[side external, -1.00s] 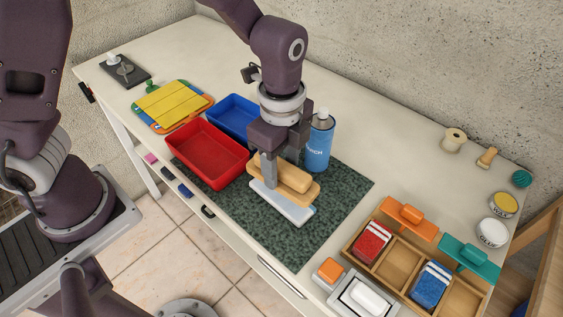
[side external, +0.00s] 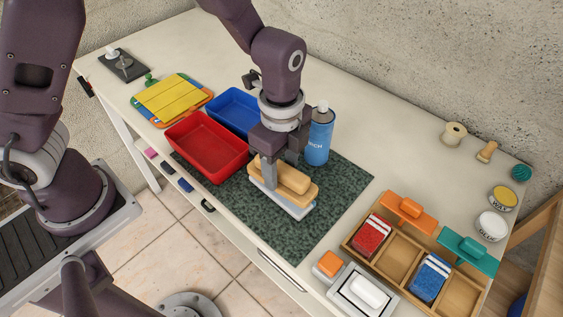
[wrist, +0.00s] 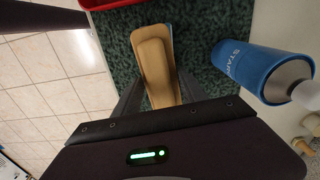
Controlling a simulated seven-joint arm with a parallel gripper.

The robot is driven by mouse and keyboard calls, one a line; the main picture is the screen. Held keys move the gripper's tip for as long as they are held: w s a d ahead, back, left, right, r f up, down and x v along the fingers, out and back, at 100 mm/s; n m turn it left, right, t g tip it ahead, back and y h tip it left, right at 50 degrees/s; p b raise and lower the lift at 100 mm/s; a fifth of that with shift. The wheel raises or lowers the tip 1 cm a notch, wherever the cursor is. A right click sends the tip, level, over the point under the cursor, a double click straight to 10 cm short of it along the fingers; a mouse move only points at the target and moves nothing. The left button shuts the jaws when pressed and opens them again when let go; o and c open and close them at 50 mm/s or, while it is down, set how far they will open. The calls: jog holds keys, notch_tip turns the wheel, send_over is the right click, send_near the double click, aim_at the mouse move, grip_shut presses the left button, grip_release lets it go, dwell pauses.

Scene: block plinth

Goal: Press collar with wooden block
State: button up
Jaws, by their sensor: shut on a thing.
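The wooden block (side external: 297,183), tan with a rounded grip on a flat base, is held level in my gripper (side external: 277,170). The fingers are shut on either side of its grip. In the wrist view the block (wrist: 153,62) lies between the two fingers (wrist: 160,92). Beneath it a pale white-blue flat piece, seemingly the collar (side external: 297,212), lies on the dark green mat (side external: 330,205). Only its near edge shows; the block covers the rest. The block appears to be on or just above it; contact is hard to tell.
Red (side external: 207,146) and blue (side external: 236,110) trays lie to the left. The mat's right part is clear.

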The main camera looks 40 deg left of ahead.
jog(key=shift+f, duration=1.2)
jog(key=shift+s+f, duration=0.1)
jog(key=shift+f, duration=0.05)
dwell(1.8)
jog(key=shift+r, duration=4.1)
